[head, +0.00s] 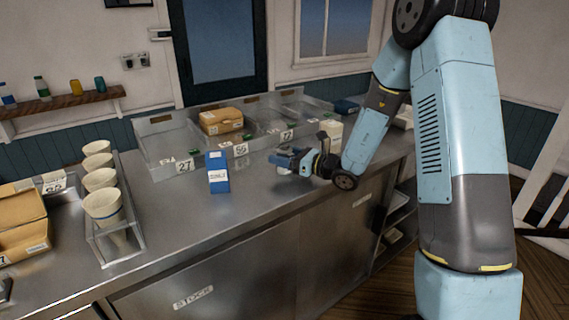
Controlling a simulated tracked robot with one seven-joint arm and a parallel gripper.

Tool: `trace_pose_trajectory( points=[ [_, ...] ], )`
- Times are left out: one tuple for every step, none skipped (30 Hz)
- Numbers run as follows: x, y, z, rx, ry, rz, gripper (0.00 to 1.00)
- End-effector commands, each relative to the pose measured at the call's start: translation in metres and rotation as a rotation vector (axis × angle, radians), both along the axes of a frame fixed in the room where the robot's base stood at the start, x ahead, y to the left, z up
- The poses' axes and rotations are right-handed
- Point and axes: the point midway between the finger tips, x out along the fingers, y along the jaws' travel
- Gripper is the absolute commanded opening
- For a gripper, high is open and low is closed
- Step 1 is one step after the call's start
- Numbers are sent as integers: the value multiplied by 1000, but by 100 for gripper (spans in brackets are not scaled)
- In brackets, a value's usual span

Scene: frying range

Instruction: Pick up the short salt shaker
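My gripper (280,160) is low over the steel counter (250,205), right of centre, with its fingers toward the left. The fingers are small and partly merge with the things behind them, so their gap is unclear. A small pale shape (284,170) shows at the fingertips; I cannot tell whether it is a shaker or part of the gripper. No salt shaker can be clearly made out. A blue carton (218,175) with a white label stands upright on the counter, left of my gripper and apart from it.
A clear divided bin (160,142) with number cards runs along the back, holding a cardboard box (221,121). A white block-like thing (332,130) is behind my wrist. The front middle counter is clear.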

Motion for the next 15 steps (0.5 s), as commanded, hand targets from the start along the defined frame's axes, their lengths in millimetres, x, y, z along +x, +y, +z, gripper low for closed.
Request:
trace_pose_trajectory(
  points=[
    [0,0,0,0,0,0,66],
    [0,0,0,0,0,0,63],
    [0,0,0,0,0,0,59],
    [0,0,0,0,0,0,56],
    [0,0,0,0,0,0,53],
    [0,0,0,0,0,0,49],
    [0,0,0,0,0,0,46],
    [0,0,0,0,0,0,44],
    [0,0,0,0,0,0,40],
    [0,0,0,0,0,0,37],
    [0,0,0,0,0,0,34],
    [0,-1,0,0,0,0,30],
    [0,-1,0,0,0,0,27],
    [0,-1,0,0,0,0,24],
    [0,-1,0,0,0,0,21]
  ],
)
